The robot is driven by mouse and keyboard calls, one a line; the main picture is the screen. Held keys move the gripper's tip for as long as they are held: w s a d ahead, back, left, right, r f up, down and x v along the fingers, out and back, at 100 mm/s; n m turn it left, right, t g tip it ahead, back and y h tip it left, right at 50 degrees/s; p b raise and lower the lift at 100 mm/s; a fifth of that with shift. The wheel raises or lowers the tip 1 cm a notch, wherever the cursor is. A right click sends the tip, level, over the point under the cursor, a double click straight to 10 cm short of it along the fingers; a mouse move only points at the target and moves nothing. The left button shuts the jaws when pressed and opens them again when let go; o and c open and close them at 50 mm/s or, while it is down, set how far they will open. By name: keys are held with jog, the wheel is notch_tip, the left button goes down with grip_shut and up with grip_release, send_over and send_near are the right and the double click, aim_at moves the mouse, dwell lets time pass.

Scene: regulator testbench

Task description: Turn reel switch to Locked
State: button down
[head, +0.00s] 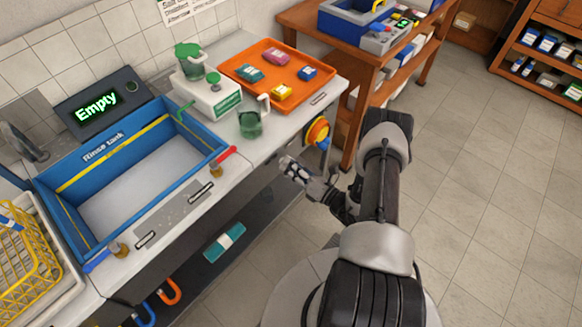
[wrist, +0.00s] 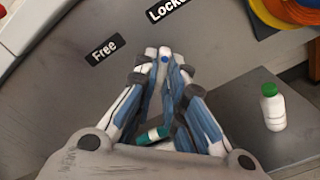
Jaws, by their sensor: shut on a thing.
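In the wrist view, the dark label "Free" (wrist: 102,51) is left of my fingertips, and the label "Locked" (wrist: 168,9), cut off by the top edge, is above them. My gripper (wrist: 164,55) is shut at the grey panel between these labels. A small blue spot shows between the fingertips. The reel switch is mostly hidden by the fingers, so its exact position cannot be told. In the head view, my gripper (head: 294,172) is at the counter front, below and left of the yellow and orange reel (head: 318,131).
A white bottle with a green cap (wrist: 272,107) stands on the lower shelf. A teal item (head: 225,241) lies on that shelf. The blue rinse tank (head: 205,143) and orange tray (head: 305,57) are on the counter. The floor at right is clear.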

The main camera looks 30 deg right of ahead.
jog(key=c, duration=1.7)
grip_release()
jog(key=shift+o, duration=0.2)
jog(key=v, duration=1.2)
jog(key=shift+r, duration=0.1)
